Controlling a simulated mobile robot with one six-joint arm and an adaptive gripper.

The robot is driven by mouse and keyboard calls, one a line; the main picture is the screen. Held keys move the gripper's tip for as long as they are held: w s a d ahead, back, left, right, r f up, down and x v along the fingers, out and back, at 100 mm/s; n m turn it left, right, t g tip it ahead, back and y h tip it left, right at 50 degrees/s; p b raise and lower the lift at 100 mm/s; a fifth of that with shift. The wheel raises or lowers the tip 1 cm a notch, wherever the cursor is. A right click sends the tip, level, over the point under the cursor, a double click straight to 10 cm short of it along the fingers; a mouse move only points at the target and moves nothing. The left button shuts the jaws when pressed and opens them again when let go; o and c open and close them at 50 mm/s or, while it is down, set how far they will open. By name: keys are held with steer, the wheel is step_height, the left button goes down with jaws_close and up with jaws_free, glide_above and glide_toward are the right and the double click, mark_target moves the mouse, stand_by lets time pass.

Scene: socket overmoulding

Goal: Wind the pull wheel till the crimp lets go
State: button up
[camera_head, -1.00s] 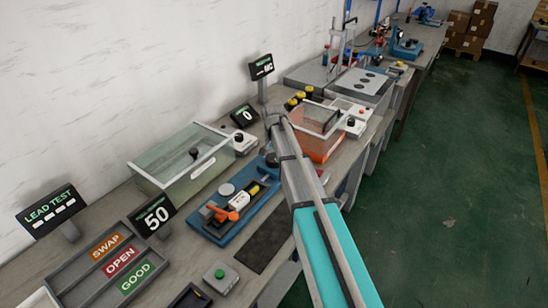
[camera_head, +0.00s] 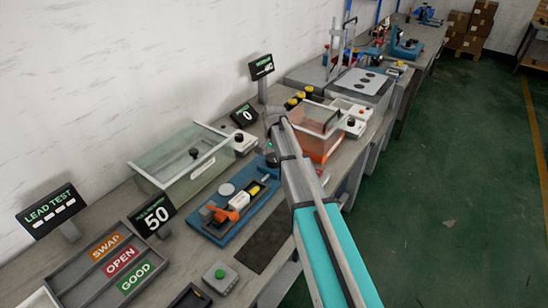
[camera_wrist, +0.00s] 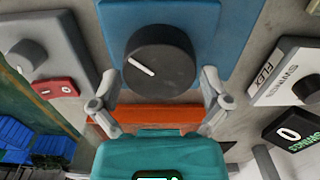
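A round dark wheel (camera_wrist: 160,62) with a white pointer line sits on a blue plate (camera_wrist: 215,30) in the wrist view. The pointer slants from upper left to lower right. My gripper (camera_wrist: 160,76) is open, with one finger on each side of the wheel and small gaps visible; I cannot tell whether either finger touches it. In the head view, a blue fixture (camera_head: 211,226) carries an orange clamp part (camera_head: 220,214) and a white-and-yellow piece (camera_head: 240,201). My arm covers my fingertips there. The crimp itself is too small to make out.
A display reading 50 (camera_head: 156,216) stands left of the fixture, and one reading 0 (camera_head: 244,115) stands behind it. A clear-lidded box (camera_head: 165,180) is close behind. An orange-based box (camera_head: 322,147) stands beyond my arm. A dark mat (camera_head: 264,240) lies in front.

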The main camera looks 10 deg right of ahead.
mark_target(274, 157)
steer(key=shift+n, duration=0.4)
steer(key=n, duration=1.7)
steer(key=shift+n, duration=0.3)
steer(key=n, duration=0.6)
step_height(274, 157, up, 14)
steer(key=p, duration=1.3)
steer(key=shift+p, duration=0.4)
stand_by(0.4)
steer(key=shift+s+f, duration=0.1)
stand_by(0.4)
